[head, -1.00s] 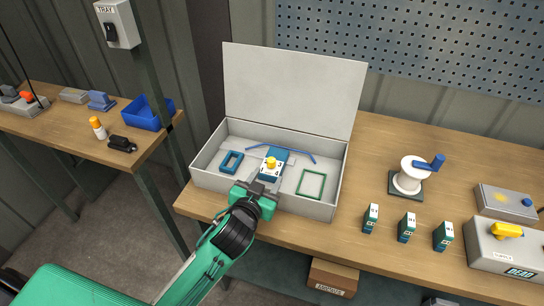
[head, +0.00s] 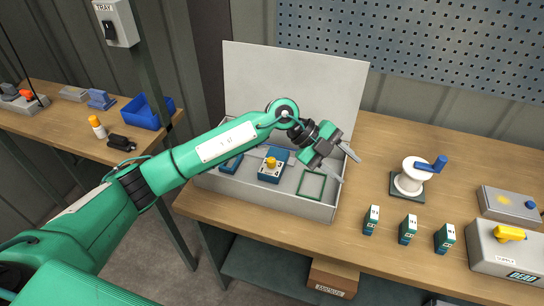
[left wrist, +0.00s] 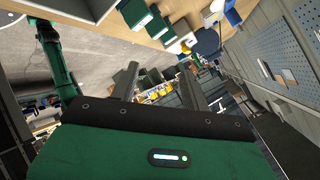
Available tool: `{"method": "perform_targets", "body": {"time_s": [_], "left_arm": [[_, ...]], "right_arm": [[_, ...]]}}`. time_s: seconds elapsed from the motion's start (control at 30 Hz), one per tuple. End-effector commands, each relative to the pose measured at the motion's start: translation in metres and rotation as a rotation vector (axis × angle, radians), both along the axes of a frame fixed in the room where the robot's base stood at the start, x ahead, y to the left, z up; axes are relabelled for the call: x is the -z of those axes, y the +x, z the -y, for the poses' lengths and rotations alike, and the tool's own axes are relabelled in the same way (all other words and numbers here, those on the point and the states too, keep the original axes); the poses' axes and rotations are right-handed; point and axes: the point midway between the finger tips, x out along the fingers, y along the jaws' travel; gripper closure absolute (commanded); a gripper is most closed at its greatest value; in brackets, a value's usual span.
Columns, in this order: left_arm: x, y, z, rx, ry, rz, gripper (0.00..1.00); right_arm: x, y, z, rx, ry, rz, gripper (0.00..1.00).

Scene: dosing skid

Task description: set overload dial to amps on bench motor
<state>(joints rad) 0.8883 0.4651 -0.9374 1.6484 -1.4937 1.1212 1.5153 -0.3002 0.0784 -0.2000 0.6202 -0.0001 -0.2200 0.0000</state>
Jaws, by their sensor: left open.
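A blue and white unit (head: 268,174) with a yellow dial (head: 271,162) on top sits inside an open grey box (head: 315,210) on the bench. I cannot read the dial's scale. My left gripper (head: 346,168) is open and empty, above the right part of the box, to the right of the dial and clear of it. Its two fingers point right and show in the left wrist view (left wrist: 158,78) with nothing between them. My left forearm passes over the back left of the box and partly hides a blue part (head: 231,162). My right gripper is not in view.
A green frame (head: 311,184) lies in the box. The raised lid (head: 290,85) stands behind. To the right are several small green and white modules (head: 408,229), a white spool with a blue crank (head: 411,176) and a grey box with a yellow handle (head: 508,234). Bench between them is bare.

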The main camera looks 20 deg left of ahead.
Motion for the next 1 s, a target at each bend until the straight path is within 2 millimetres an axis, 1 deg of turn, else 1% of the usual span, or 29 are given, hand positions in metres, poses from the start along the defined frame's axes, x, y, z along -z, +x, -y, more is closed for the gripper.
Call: {"method": "perform_targets", "body": {"time_s": [0.03, 0.07, 0.1, 0.17, 0.2, 0.27, 0.3, 0.4, 0.5, 0.57, 0.67, 0.77, 1.0], "left_arm": [[0.005, 0.014, -0.022, -0.012, 0.138, -0.003, 0.53], [0.008, 0.022, -0.036, -0.025, 0.221, -0.011, 0.53], [0.011, 0.031, -0.056, -0.047, 0.331, -0.023, 0.53], [0.012, 0.045, -0.087, -0.096, 0.486, -0.041, 0.53], [0.010, 0.053, -0.108, -0.133, 0.581, -0.053, 0.53], [0.004, 0.064, -0.137, -0.193, 0.704, -0.071, 0.53], [0.000, 0.069, -0.154, -0.232, 0.775, -0.083, 0.53], [-0.011, 0.078, -0.186, -0.311, 0.902, -0.105, 0.53], [-0.017, 0.081, -0.202, -0.356, 0.967, -0.117, 0.53], [-0.017, 0.082, -0.206, -0.367, 0.983, -0.122, 0.53], [-0.009, 0.082, -0.207, -0.369, 0.988, -0.125, 0.53], [0.006, 0.081, -0.207, -0.366, 0.986, -0.126, 0.53], [0.057, 0.081, -0.206, -0.365, 0.985, -0.127, 0.53]], "right_arm": [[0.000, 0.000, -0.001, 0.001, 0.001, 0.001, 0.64], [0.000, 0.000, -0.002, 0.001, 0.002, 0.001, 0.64], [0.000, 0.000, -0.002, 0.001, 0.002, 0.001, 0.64], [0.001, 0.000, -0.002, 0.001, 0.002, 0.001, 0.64], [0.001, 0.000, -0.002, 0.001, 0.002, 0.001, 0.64], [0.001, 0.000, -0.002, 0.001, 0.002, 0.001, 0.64], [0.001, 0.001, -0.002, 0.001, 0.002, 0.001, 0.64], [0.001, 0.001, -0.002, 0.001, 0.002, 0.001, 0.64], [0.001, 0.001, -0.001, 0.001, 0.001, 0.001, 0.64], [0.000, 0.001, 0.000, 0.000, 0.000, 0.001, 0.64], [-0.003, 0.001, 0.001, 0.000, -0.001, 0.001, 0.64], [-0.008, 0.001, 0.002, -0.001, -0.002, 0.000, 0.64], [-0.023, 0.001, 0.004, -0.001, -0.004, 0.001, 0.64]]}}
